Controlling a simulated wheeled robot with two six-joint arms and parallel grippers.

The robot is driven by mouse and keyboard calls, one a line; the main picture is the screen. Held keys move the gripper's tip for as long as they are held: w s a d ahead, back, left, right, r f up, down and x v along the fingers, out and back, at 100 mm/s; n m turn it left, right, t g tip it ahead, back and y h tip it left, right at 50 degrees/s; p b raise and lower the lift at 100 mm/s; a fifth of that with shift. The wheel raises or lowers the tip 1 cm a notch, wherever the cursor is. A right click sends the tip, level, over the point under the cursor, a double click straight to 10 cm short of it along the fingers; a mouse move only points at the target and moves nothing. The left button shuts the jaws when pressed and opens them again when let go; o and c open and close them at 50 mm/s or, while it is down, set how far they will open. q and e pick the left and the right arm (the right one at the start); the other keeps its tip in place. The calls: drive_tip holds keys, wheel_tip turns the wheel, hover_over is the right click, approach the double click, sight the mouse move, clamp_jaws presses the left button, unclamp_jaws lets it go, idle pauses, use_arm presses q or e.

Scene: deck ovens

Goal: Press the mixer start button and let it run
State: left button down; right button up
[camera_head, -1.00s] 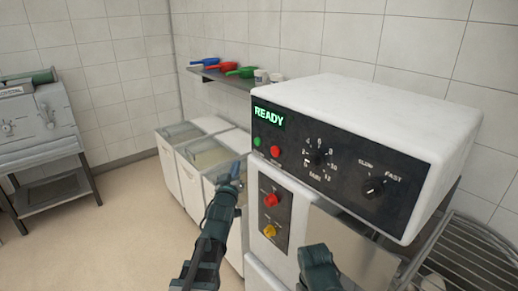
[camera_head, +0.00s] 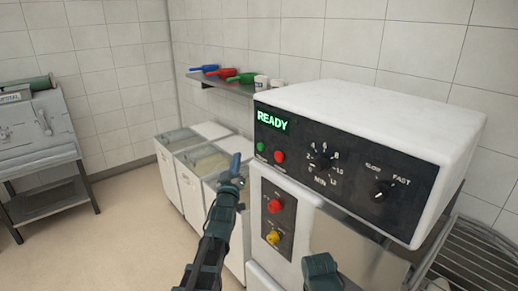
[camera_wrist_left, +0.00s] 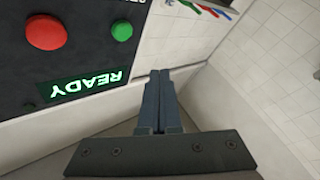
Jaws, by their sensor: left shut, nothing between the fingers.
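The white mixer (camera_head: 370,105) stands at the right with a dark control panel (camera_head: 335,180). Its display (camera_head: 272,121) reads READY in green. Below it are a green button (camera_head: 260,147) and a red button (camera_head: 279,157). My left gripper (camera_head: 236,161) is shut and empty, left of the panel and apart from the buttons. In the left wrist view its closed fingers (camera_wrist_left: 160,100) point past the panel edge, with the green button (camera_wrist_left: 122,30) and red button (camera_wrist_left: 45,32) to their upper left. My right arm (camera_head: 320,271) shows at the bottom; its fingers cannot be made out.
A lower panel has a red knob (camera_head: 274,206) and a yellow knob (camera_head: 272,238). A timer dial (camera_head: 321,163) and a speed knob (camera_head: 382,190) sit on the main panel. White bins (camera_head: 190,175) stand behind my left gripper. A shelf (camera_head: 230,83) holds coloured scoops. A wire rack is at lower right.

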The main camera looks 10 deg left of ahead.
use_arm(q)
drive_tip(key=w+d, duration=0.4)
drive_tip(key=w, duration=0.1)
drive_tip(key=shift+w, duration=0.1)
idle(2.1)
drive_tip(key=shift+w+d, duration=0.25)
drive_tip(key=shift+w, duration=0.05)
drive_tip(key=shift+w+d, duration=0.25)
drive_tip(key=shift+w, duration=0.1)
idle(0.8)
idle(0.3)
drive_tip(key=shift+s+a, duration=0.5)
drive_tip(key=shift+s, duration=0.2)
drive_tip(key=shift+s+a, duration=0.8)
drive_tip(key=shift+s, duration=0.2)
drive_tip(key=shift+s+a, duration=0.75)
drive_tip(key=shift+s, duration=0.25)
